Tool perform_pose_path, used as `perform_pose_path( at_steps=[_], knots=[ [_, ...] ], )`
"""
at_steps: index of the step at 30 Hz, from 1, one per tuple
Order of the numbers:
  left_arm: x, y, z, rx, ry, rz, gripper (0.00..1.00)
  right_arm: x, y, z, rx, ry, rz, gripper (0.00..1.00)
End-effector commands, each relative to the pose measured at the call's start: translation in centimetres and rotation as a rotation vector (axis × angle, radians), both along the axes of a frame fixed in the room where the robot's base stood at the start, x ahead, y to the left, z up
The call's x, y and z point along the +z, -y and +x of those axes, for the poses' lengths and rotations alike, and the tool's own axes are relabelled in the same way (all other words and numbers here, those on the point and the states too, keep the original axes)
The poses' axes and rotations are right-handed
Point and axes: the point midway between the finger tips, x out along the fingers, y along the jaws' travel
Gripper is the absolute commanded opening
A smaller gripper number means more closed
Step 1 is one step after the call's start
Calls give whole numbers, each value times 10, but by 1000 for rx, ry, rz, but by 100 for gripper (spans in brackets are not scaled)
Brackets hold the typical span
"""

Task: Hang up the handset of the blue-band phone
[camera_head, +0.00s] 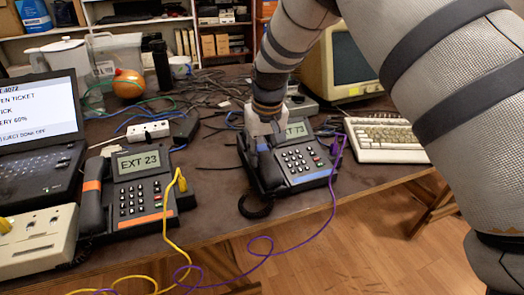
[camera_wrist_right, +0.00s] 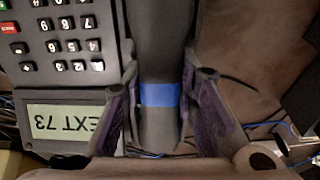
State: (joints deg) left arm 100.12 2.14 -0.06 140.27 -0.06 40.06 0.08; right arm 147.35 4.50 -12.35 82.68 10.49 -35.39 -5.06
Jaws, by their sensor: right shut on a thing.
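The blue-band phone (camera_head: 305,168) stands on the table, its screen reading EXT 73 and a blue strip along its front edge. Its dark handset (camera_head: 268,176) runs along the phone's left side. In the right wrist view the handset (camera_wrist_right: 160,40) lies lengthwise between the fingers, with its blue band (camera_wrist_right: 159,95) at finger level. My right gripper (camera_head: 263,138) is shut on the handset from above, and also shows in the wrist view (camera_wrist_right: 158,100). I cannot tell whether the handset rests fully in its cradle. My left gripper is not in view.
An orange-band phone (camera_head: 150,190), reading EXT 23, stands to the left, beside a laptop (camera_head: 40,130). A beige keyboard (camera_head: 385,140) and monitor (camera_head: 345,65) are at the right.

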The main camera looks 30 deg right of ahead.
Motion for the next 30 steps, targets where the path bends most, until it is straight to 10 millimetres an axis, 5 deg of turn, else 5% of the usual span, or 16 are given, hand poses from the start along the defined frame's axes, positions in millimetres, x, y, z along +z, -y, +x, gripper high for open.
perform_pose_path(
  at_steps=[1,2,4,16,30],
  knots=[
    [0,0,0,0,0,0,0,0,0,0,0,0,0,0],
    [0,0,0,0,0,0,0,0,0,0,0,0,0,34],
    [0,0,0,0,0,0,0,0,0,0,0,0,0,50],
    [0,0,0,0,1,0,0,7,0,-1,0,2,0,50],
    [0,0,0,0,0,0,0,110,-6,-23,0,1,0,50]
  ],
)
